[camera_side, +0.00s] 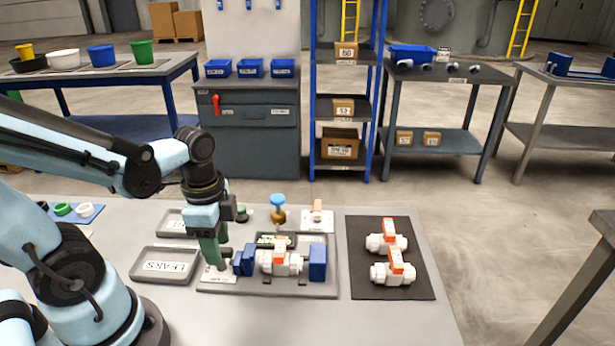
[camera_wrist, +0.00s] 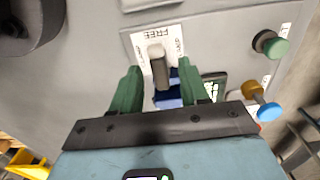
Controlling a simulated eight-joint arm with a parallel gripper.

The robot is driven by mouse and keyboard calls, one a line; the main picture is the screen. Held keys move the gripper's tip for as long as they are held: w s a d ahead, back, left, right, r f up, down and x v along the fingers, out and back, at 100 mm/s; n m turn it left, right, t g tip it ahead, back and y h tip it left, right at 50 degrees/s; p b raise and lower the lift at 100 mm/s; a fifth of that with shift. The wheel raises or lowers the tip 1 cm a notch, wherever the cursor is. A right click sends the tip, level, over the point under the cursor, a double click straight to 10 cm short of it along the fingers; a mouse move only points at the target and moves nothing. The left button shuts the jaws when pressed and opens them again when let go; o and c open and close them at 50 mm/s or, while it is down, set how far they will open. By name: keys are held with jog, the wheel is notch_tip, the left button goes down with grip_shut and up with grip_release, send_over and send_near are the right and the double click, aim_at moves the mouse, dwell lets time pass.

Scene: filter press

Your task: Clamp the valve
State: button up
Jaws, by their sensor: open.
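The white valve (camera_side: 279,262) with an orange handle lies between blue jaw blocks (camera_side: 318,262) on the grey test fixture. I cannot tell whether the jaws touch it. At the fixture's left end is a white plate (camera_side: 217,277); in the wrist view the plate (camera_wrist: 136,50) reads FREE and appears to carry a second word along its sides. A grey lever (camera_wrist: 158,68) stands on it. My gripper (camera_side: 217,262), with green fingers, points down over this plate. In the wrist view my gripper (camera_wrist: 160,75) is open, its fingers on either side of the lever, with gaps visible.
Two white valves with orange handles (camera_side: 397,268) lie on a black mat (camera_side: 365,285) at right. A grey tray marked LEAKS (camera_side: 165,265) is left of the fixture.

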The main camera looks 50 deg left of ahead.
jog(key=shift+f, duration=0.1)
grip_shut()
dwell(0.3)
